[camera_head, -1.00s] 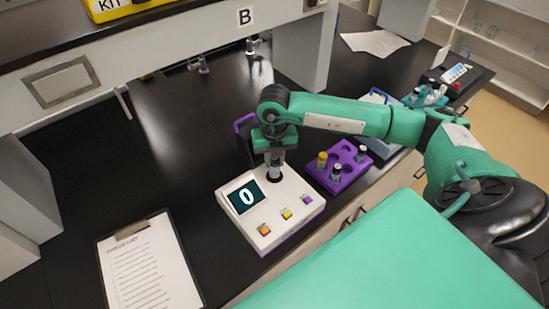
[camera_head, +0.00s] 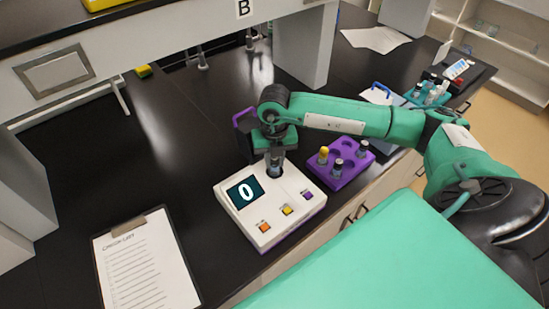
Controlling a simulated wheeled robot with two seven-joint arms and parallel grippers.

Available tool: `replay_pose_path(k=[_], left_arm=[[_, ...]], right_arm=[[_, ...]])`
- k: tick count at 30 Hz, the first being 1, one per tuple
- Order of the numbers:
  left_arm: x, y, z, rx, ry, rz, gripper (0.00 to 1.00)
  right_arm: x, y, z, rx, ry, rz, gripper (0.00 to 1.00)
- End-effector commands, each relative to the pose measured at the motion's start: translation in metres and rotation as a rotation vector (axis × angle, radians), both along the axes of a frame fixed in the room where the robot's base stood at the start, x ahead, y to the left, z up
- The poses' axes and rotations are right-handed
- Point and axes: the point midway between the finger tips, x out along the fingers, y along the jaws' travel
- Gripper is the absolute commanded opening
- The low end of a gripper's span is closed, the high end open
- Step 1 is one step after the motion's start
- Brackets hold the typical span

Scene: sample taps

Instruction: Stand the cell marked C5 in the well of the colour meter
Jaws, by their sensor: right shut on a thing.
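The colour meter (camera_head: 232,207) is a white box on a purple base with a screen reading 0 and three coloured buttons. Its dark round well (camera_head: 268,172) is at the back right of its top. My right gripper (camera_head: 276,154) points down over the well and is shut on a small cell (camera_head: 276,164). The cell is upright, its lower end at the well; I cannot tell how deep it sits. The mark on it is too small to read. My left gripper is not in view.
A purple rack (camera_head: 345,172) right of the meter holds several capped cells. A purple-handled dark object (camera_head: 242,122) stands behind the meter. A clipboard (camera_head: 146,262) lies at front left. The black bench left of the meter is clear.

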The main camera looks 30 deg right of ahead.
Motion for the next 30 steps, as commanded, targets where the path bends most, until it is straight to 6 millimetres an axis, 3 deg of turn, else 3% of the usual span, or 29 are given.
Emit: replay_pose_path(k=[11,12,15,21,26,30], left_arm=[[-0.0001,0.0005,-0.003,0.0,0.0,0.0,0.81],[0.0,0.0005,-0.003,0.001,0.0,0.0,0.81],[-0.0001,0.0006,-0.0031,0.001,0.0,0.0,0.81],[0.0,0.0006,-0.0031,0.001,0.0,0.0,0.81],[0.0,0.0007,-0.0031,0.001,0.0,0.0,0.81],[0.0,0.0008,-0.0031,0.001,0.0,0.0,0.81]], right_arm=[[0.0001,0.0,-0.003,0.0,0.0,0.0,0.08],[0.0001,0.0,-0.003,0.0,0.0,0.0,0.29],[0.0001,0.0,-0.003,0.0,0.0,0.0,0.48],[0.0001,0.0,-0.003,0.0,0.0,0.0,0.48],[0.0001,0.0,-0.0031,0.0,0.0,0.0,0.77],[0.0001,0.0,-0.0031,0.0,0.0,0.0,0.77]])
